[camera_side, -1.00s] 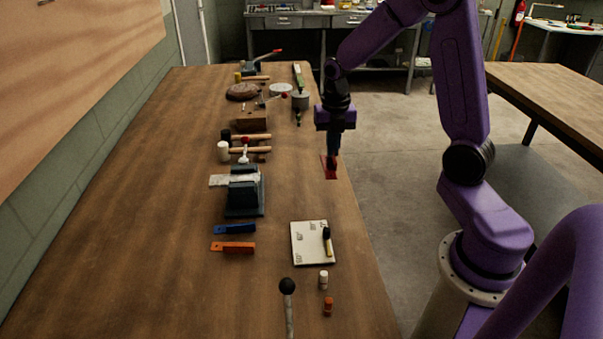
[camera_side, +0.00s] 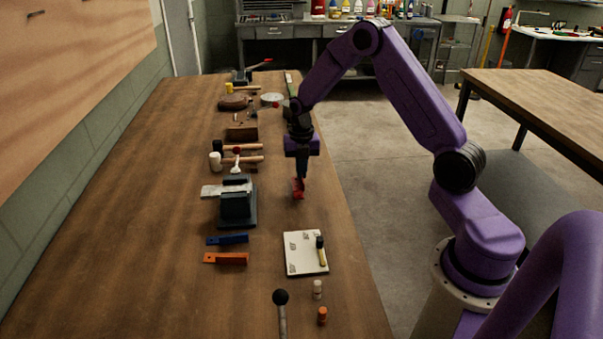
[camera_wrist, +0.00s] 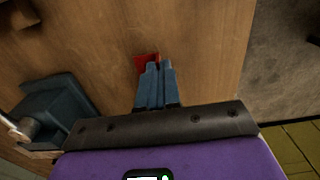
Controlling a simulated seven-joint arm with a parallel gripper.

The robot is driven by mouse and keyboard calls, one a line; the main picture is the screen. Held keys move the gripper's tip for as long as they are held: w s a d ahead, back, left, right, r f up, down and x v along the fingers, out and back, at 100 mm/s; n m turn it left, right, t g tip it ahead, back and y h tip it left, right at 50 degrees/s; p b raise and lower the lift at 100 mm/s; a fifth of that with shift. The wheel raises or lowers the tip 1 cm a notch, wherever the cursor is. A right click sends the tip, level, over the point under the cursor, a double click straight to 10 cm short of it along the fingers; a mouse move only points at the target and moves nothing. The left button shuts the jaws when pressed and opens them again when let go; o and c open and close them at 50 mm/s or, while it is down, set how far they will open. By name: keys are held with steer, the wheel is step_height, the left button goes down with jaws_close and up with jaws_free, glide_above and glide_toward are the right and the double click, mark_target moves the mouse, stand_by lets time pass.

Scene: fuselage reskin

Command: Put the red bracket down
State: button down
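The red bracket (camera_side: 298,190) is at the tips of my gripper (camera_side: 300,178), low over the right part of the wooden bench, to the right of the vise. In the wrist view the two blue-grey fingers (camera_wrist: 157,66) are close together, with the red bracket (camera_wrist: 143,63) showing at and left of their tips. The gripper appears shut on it. The fingers hide part of the bracket. I cannot tell whether its lower end touches the bench.
A dark vise (camera_side: 238,208) holding a pale metal strip stands left of the gripper. A blue bracket (camera_side: 227,240) and an orange bracket (camera_side: 226,258) lie nearer. A white board (camera_side: 300,262) bears a small tool. Hammers (camera_side: 240,159) lie beyond the vise. The bench's right edge is close.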

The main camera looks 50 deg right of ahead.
steer(key=shift+f, duration=0.65)
steer(key=shift+f, duration=0.15)
steer(key=c, duration=1.3)
jaws_free()
steer(key=shift+c, duration=0.2)
